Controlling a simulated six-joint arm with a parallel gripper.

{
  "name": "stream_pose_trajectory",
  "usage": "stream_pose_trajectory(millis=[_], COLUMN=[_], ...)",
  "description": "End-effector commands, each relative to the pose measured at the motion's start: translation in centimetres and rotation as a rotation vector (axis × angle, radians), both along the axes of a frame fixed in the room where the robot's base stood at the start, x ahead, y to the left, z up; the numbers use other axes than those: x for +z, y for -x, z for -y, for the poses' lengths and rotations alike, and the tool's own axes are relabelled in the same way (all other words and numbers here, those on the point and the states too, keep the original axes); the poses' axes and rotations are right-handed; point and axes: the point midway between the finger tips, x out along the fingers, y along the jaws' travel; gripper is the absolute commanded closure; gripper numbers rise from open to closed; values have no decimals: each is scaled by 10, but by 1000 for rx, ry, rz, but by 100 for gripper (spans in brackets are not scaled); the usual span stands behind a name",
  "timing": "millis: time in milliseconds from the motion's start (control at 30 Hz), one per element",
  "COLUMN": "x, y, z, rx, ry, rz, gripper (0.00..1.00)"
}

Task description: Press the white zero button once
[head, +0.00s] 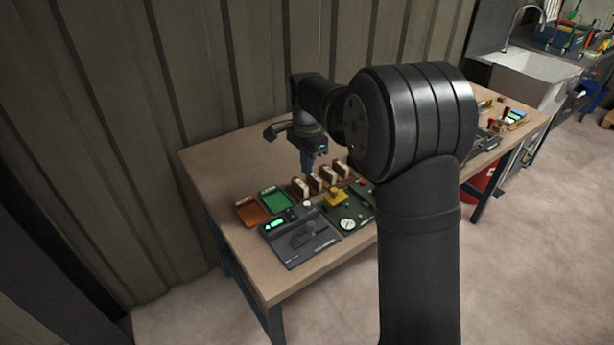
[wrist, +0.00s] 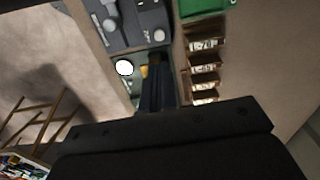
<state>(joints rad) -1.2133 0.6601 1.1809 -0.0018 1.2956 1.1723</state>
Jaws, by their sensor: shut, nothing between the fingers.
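A grey panel device (head: 290,259) with a lit green display (head: 274,224) and a dark part on top lies at the table's front left. A small white round knob, which looks like the white button (head: 307,204), sits at its back right corner. In the wrist view a pale round spot, likely the same button (wrist: 159,35), shows just beyond my fingertips. My gripper (head: 308,173) points down above the table, behind and above the button. In the wrist view its fingers (wrist: 157,58) are together and empty. I see no contact with the button.
Wooden holders with white labels (head: 315,184) stand close under my gripper. Green (head: 275,200) and orange (head: 249,213) trays lie to the left. A dark green panel with a white gauge (head: 347,224) and a yellow part (head: 335,197) sits right of the device.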

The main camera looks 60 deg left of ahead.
Motion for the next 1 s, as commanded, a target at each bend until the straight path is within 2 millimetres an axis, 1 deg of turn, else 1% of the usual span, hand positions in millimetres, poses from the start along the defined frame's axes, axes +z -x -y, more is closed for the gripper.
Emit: stream_pose_trajectory(millis=[100, 300, 400, 500, 600, 700, 1000], x=[-10, -26, -33, -37, -39, -41, -48], y=[0, 0, 0, 0, 0, 0, 0], z=[0, 0, 0, 0, 0, 0, 1], rx=[-249, -667, -843, -973, -1052, -1086, -1090], ry=[0, 2, 3, 2, 1, 1, 2], rz=[-2, -4, -4, -5, -5, -5, -5], gripper=[100, 100, 100, 100, 100, 100, 100])
